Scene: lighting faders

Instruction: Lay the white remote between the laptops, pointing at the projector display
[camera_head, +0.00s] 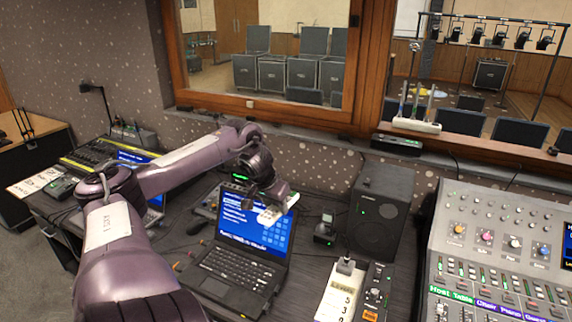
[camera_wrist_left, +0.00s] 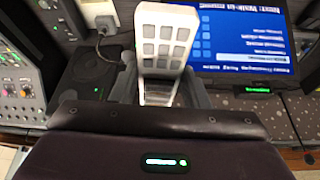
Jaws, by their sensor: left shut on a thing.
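My left gripper (camera_head: 270,207) is shut on the white remote (camera_head: 272,214), holding it in front of the screen of the black laptop (camera_head: 240,262). In the left wrist view the remote (camera_wrist_left: 165,38), with grey square buttons, stands out from between the fingers (camera_wrist_left: 160,92), and a blue screen (camera_wrist_left: 242,38) lies behind it. A second laptop (camera_head: 153,214) is further left, partly hidden by my left arm. I cannot tell which thing is the projector display. My right gripper is not in view.
A black speaker (camera_head: 380,212) stands right of the black laptop, with a small dark device (camera_head: 325,230) between them. A white keypad-like unit (camera_head: 340,293) and a large mixing console (camera_head: 500,255) are at the right. A window (camera_head: 265,50) is behind. The desk is crowded.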

